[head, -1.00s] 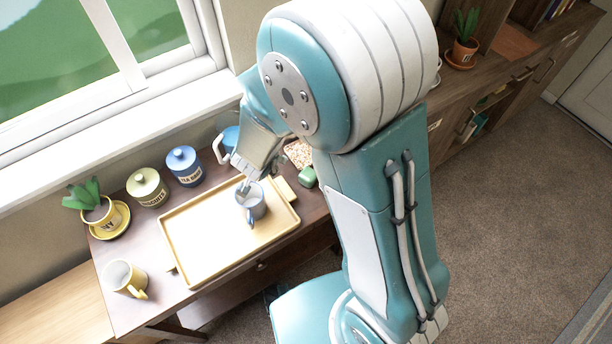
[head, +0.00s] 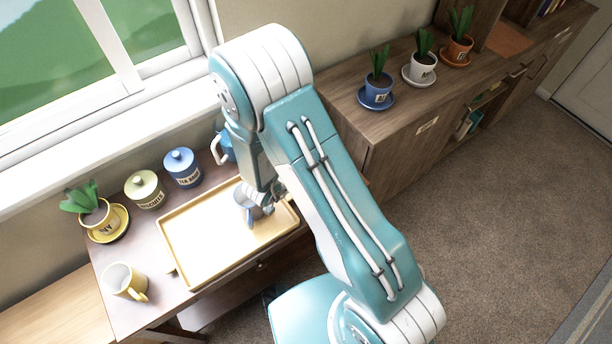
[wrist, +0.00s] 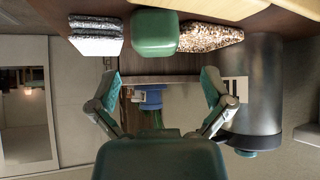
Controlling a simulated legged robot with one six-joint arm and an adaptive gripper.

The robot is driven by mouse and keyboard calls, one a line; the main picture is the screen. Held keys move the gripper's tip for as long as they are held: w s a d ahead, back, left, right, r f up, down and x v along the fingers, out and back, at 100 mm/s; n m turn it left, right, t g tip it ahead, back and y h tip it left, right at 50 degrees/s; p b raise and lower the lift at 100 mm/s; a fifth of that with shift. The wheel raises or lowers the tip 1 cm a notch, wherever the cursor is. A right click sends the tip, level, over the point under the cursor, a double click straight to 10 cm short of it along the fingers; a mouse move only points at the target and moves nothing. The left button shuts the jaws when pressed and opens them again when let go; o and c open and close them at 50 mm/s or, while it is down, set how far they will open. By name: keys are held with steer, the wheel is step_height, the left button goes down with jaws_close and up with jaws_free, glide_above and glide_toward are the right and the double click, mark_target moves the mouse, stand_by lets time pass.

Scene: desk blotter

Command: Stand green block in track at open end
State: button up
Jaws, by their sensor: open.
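In the wrist view, the green block (wrist: 155,33) is a rounded, solid green piece at the top centre. It sits between a black-and-white block (wrist: 96,36) on its left and a speckled brown-and-white block (wrist: 210,38) on its right. My gripper (wrist: 161,92) is open and empty, its two teal-padded fingers spread below the green block in the picture and apart from it. In the head view, my gripper (head: 279,192) is over the tray's right end, mostly hidden by my arm. The green block is hidden there. I cannot make out a track in either view.
The tray's middle is clear.

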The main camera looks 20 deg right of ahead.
steer(key=x, duration=0.4)
steer(key=shift+s+d+r, duration=0.1)
steer(key=shift+d, duration=0.05)
steer(key=c, duration=1.3)
steer(key=shift+o, duration=0.2)
